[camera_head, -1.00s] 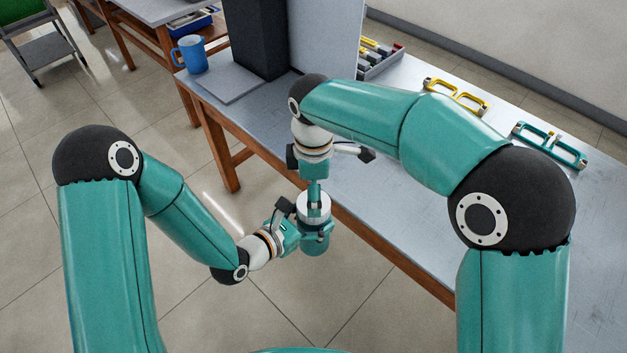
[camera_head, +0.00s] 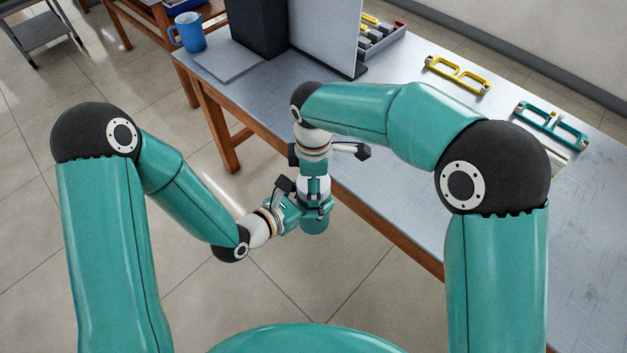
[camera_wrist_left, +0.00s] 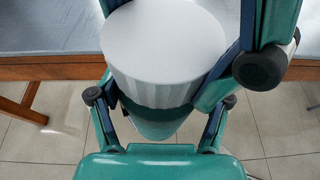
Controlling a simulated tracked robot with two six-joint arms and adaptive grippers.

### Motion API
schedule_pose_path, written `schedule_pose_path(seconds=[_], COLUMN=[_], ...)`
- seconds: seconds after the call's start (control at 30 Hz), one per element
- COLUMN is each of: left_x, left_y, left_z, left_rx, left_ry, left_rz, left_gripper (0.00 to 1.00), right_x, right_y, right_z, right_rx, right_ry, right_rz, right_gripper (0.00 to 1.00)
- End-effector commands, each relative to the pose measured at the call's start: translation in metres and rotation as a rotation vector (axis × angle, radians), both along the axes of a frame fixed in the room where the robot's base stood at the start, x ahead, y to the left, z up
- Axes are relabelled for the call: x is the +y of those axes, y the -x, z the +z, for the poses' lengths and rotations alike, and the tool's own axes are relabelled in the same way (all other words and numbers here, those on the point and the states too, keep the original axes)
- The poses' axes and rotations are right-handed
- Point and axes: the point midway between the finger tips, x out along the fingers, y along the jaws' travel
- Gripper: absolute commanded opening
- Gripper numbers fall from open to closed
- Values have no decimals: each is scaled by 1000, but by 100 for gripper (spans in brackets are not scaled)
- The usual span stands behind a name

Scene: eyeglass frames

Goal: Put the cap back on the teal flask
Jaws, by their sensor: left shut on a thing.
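The teal flask (camera_head: 314,224) is upright in front of the bench, off its edge. My left gripper (camera_head: 312,208) is shut on it from the left. The white ribbed cap (camera_wrist_left: 165,50) fills the middle of the left wrist view, directly above the teal flask body (camera_wrist_left: 155,125); it also shows in the head view (camera_head: 315,186). Whether the cap is fully seated I cannot tell. My right gripper (camera_head: 314,176) points down at the cap from above; its fingers are too small and hidden to tell their opening.
The bench (camera_head: 385,205) stands just behind the grippers. Open floor lies in front.

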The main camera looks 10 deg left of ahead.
Motion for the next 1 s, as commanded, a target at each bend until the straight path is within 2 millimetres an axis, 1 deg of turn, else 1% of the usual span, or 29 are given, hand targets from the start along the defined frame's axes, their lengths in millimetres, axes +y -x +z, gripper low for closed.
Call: schedule_pose_path(seconds=[0.03,0.13,0.17,0.3,0.33,0.47,0.5,0.83,0.93,1.0], left_x=[0,0,0,0,0,0,0,0,0,0], left_y=[-1,-1,-1,-1,-1,-1,-1,-1,-1,-1], left_z=[2,2,2,2,2,2,2,2,2,2], left_rx=[-6,-6,-7,-7,-6,-6,-6,-6,-6,-6], left_ry=[2,2,1,1,2,2,2,2,2,2], left_rz=[0,0,0,0,-1,-1,-1,0,0,0], left_gripper=[0,0,0,0,0,0,0,0,0,0], right_x=[0,0,0,0,0,0,0,0,0,0], right_y=[0,0,0,0,0,0,0,0,-1,-1], right_z=[0,0,0,0,0,0,0,1,7,14], right_rx=[-1,-1,-1,-1,-1,-1,-1,-1,-2,-4], right_ry=[0,0,0,0,0,0,0,0,-1,-1], right_rz=[0,0,0,0,0,0,0,0,-1,-1], right_gripper=[51,35,32,32,77,98,100,100,100,100])
